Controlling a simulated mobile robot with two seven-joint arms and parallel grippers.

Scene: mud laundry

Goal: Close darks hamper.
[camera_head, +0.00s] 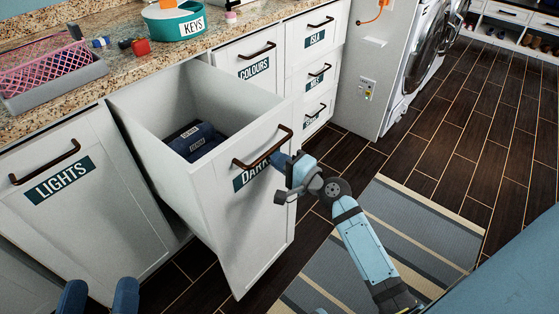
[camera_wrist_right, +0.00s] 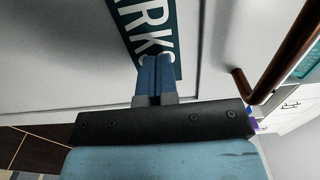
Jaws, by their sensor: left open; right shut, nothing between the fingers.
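The darks hamper (camera_head: 225,207) is a white pull-out bin, tilted open from the cabinet. Its front has a dark handle (camera_head: 262,152) and a teal label reading DARKS (camera_head: 243,180), partly hidden by my gripper. Dark folded clothing (camera_head: 195,141) lies inside. My right gripper (camera_head: 281,160) is shut and empty at the right side of the hamper front, by the label and below the handle. In the right wrist view its fingertips (camera_wrist_right: 157,62) overlap the label (camera_wrist_right: 150,30); I cannot tell if they touch. My left gripper (camera_head: 98,298) is open at the bottom left, away from the hamper.
The closed LIGHTS hamper (camera_head: 90,215) is on the left. Closed drawers (camera_head: 255,50) stand behind. The granite counter (camera_head: 135,68) holds a pink basket (camera_head: 50,68) and a teal KEYS bowl (camera_head: 180,24). A striped rug (camera_head: 420,235) covers the floor at right.

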